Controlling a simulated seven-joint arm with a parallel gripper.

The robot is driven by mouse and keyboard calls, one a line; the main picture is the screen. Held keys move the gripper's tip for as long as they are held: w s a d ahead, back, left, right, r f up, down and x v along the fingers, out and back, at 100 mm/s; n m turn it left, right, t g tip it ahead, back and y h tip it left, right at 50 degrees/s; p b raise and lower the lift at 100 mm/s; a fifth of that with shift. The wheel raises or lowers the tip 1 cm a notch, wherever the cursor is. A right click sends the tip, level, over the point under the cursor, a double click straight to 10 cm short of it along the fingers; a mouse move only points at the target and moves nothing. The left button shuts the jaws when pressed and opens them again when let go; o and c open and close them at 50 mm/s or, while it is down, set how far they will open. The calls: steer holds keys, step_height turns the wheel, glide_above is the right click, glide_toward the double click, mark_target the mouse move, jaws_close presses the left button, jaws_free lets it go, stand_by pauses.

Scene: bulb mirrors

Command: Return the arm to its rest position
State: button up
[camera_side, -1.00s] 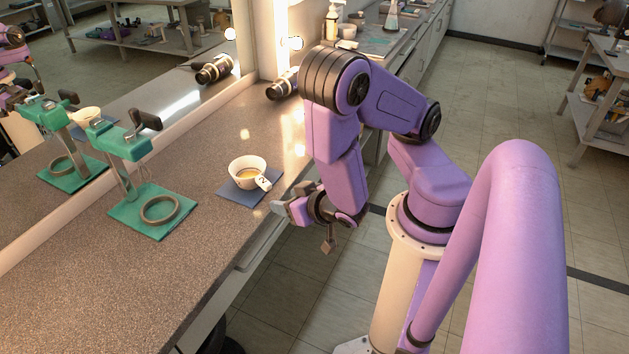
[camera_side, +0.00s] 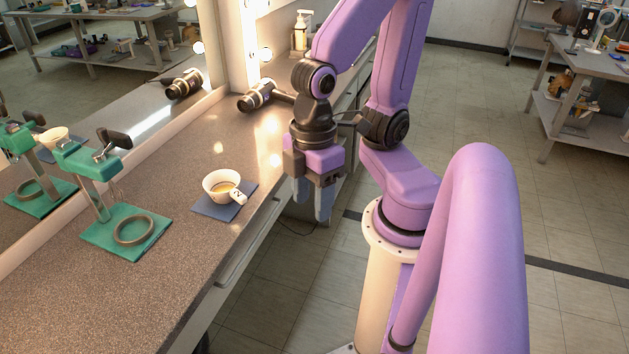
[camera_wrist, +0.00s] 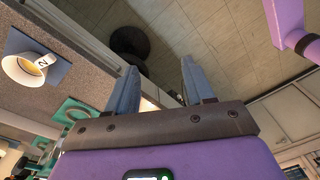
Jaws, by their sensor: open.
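My gripper (camera_side: 311,203) is open and empty. It points down beside the counter's front edge in the side view, to the right of the white cup. In the wrist view the two grey fingers of my gripper (camera_wrist: 158,85) stand apart with nothing between them. My purple arm is folded upward, and its upper part runs out of the top of the side view.
A white cup (camera_side: 211,182) of brown liquid stands on a blue mat (camera_side: 207,210); it also shows in the wrist view (camera_wrist: 20,72). A green stand (camera_side: 104,172) with a ring (camera_side: 136,230), a hair dryer (camera_side: 256,96) and a mirror are on the counter (camera_side: 140,290).

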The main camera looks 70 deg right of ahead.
steer(key=shift+w+d+r+n+h, duration=0.1)
steer(key=shift+d+r+n+h, duration=0.15)
steer(key=shift+d, duration=0.3)
steer(key=shift+w+d+r+n+h, duration=0.15)
steer(key=shift+d+r, duration=0.2)
steer(key=shift+d, duration=0.2)
stand_by(0.5)
